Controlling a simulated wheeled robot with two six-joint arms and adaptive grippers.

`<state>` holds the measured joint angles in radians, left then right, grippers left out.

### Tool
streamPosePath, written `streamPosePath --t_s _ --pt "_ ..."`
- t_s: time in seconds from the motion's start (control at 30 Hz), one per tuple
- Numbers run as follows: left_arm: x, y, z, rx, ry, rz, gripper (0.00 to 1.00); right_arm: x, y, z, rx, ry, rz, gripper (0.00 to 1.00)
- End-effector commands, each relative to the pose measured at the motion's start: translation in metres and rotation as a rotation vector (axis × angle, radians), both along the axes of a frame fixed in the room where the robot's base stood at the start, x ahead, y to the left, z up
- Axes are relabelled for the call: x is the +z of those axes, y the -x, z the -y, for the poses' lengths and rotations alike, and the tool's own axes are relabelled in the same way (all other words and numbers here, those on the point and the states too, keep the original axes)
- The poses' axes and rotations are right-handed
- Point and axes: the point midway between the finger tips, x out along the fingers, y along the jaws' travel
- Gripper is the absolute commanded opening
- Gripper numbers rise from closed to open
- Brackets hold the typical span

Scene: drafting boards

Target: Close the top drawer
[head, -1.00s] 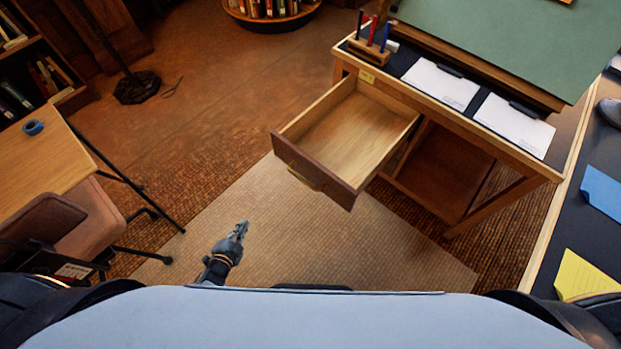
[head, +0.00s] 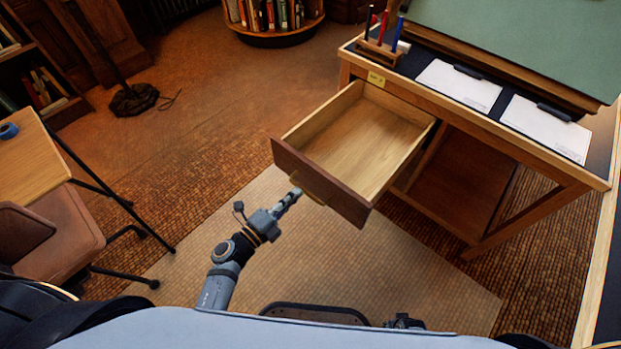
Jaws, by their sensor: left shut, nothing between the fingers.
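The top drawer (head: 360,142) of the drafting table stands pulled far out. Its inside is empty, pale wood, and its dark brown front panel (head: 340,192) faces me. A brass handle (head: 308,190) sits on the front panel, partly behind the gripper. My left gripper (head: 293,196) is shut and empty, with its fingertips close to the front panel by the handle. I cannot tell whether they touch it. My right gripper does not show.
The drafting table (head: 480,128) carries a pen holder (head: 383,48) and white paper sheets (head: 459,86). Below the drawer is an open lower shelf (head: 465,180). A chair (head: 60,240) and a small table (head: 30,165) stand at the left. Floor between is clear.

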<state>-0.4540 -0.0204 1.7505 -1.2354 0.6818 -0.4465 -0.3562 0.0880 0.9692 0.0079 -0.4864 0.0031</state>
Motion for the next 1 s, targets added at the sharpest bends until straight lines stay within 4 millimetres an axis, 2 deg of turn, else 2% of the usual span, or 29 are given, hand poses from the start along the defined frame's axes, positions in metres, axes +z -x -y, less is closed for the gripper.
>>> streamPosePath --t_s 0.2,0.4,1.0 --pt "0.000 -0.036 0.026 0.001 0.004 0.000 0.00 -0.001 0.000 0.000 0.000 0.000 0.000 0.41" --pt "0.000 -0.053 0.038 0.001 0.002 0.000 0.00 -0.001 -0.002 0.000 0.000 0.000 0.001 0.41" --pt "0.000 -0.057 0.038 0.001 0.000 -0.001 0.00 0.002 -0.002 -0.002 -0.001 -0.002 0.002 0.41"
